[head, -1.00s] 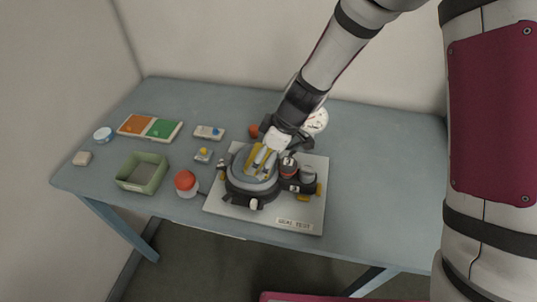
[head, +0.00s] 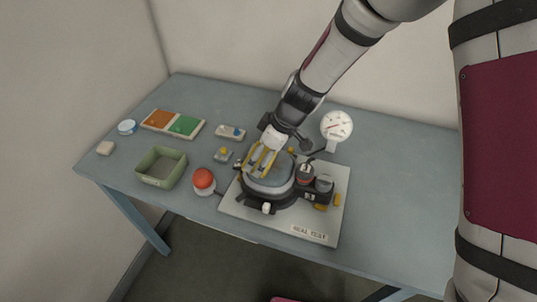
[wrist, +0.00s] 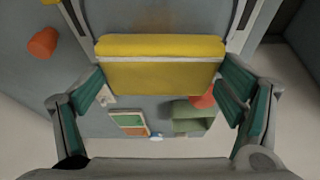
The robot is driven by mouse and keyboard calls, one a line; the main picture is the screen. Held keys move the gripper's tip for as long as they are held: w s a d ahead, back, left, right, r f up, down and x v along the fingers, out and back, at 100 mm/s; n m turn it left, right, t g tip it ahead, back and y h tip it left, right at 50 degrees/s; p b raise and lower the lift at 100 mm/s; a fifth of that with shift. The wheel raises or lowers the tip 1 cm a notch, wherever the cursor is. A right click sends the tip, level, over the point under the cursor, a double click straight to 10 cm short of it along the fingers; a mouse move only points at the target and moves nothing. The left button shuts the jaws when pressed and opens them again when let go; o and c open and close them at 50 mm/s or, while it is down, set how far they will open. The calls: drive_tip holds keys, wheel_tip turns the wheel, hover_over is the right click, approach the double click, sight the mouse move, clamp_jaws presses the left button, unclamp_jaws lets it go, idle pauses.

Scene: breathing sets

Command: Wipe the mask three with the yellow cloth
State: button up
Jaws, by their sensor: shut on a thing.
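The mask (head: 276,178), grey-faced with a black body, lies face up on a white board (head: 270,222). I cannot read a number on it. My gripper (head: 262,160) is shut on the folded yellow cloth (wrist: 160,75), at the mask's upper left side in the head view. The cloth also shows in the head view (head: 257,155). In the wrist view it spans the gap between the green-padded fingers. A grey surface with a faint brownish smear (wrist: 155,20) shows above it. I cannot tell whether the cloth touches the mask.
A round white gauge (head: 336,125) stands behind the board. A red-topped jar (head: 203,181), a green bin (head: 184,169) and an orange-and-green tray (head: 184,125) are to the left. The blue table's right side (head: 395,165) is clear.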

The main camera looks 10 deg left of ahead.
drive_tip(key=shift+a+r, duration=0.2)
drive_tip(key=shift+a, duration=0.1)
drive_tip(key=shift+r+p, duration=0.35)
drive_tip(key=shift+r, duration=0.4)
drive_tip(key=shift+d+r+p, duration=0.1)
drive_tip(key=shift+r+p, duration=0.55)
drive_tip(key=shift+r, duration=1.5)
wheel_tip(320, 180, up, 3)
drive_tip(key=shift+f+p, duration=0.1)
drive_tip(key=shift+p, duration=0.35)
drive_tip(key=shift+a+f+b, duration=0.15)
drive_tip(key=shift+f+b, duration=0.8)
drive_tip(key=shift+f, duration=0.85)
drive_tip(key=shift+a+f+b, duration=0.1)
drive_tip(key=shift+f+b, duration=0.85)
drive_tip(key=shift+f, duration=0.8)
drive_tip(key=shift+f+b, duration=0.5)
drive_tip(key=shift+f, duration=0.35)
